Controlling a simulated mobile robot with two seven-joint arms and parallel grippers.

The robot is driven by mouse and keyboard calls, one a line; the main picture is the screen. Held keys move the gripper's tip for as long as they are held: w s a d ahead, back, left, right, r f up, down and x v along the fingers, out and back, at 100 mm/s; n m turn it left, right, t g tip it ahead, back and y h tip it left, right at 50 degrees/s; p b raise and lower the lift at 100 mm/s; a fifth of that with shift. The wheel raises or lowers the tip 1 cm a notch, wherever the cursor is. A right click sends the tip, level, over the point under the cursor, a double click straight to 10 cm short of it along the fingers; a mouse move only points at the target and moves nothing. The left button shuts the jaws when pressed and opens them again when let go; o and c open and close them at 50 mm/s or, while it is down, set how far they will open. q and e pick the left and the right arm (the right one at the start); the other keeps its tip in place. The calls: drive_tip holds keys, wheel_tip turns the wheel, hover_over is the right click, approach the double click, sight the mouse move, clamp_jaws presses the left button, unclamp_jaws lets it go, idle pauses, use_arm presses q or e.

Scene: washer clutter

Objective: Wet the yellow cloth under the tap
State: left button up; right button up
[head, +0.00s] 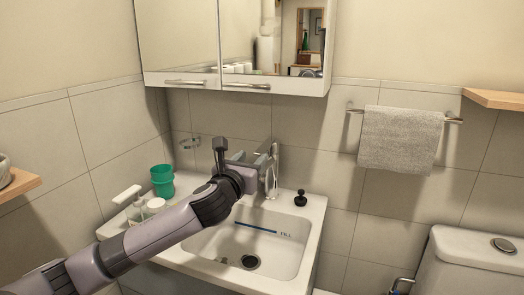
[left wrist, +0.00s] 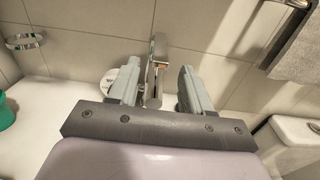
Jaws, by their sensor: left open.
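The chrome tap (head: 273,172) stands at the back of the white sink (head: 290,255). My left gripper (head: 262,159) is over the back of the sink, right by the tap. In the left wrist view my left gripper (left wrist: 160,88) is open, and the tap (left wrist: 158,50) shows between its two fingers. I cannot tell whether a finger touches the tap. No yellow cloth shows in either view. My right gripper is not in view.
A green cup (head: 162,182) and white bottles stand left of the basin. A small black object (head: 300,197) sits on the right rim. A mirrored cabinet (head: 240,85) hangs above. A grey towel (head: 400,138) hangs right, above the toilet (head: 480,260).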

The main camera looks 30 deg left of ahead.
sight(257, 154)
use_arm(q)
drive_tip(key=shift+x, duration=3)
drive_tip(key=shift+d, duration=0.1)
clamp_jaws()
